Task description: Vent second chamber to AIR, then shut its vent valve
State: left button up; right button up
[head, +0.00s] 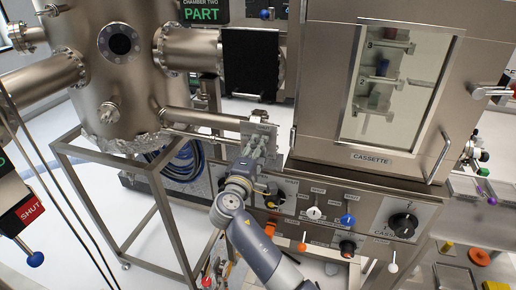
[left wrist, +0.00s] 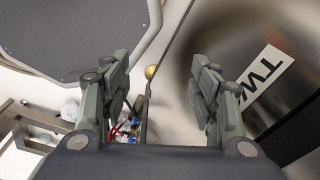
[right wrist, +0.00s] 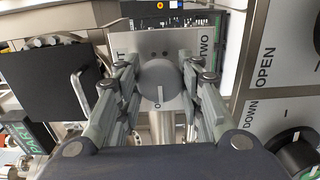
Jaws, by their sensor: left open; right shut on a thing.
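The second chamber (head: 115,70) is a tall steel vessel on a frame at the left of the head view. My left gripper (left wrist: 165,85) is open and empty.
A cassette chamber (head: 375,155) stands right of the valve, above a panel of coloured knobs (head: 314,212). A black gate housing (head: 250,62) is above the plate. A red "SHUT" sign (head: 30,210) is at the far left.

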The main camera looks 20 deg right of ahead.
dwell(0.4)
jog(key=o, duration=1.1)
jog(key=v, duration=1.2)
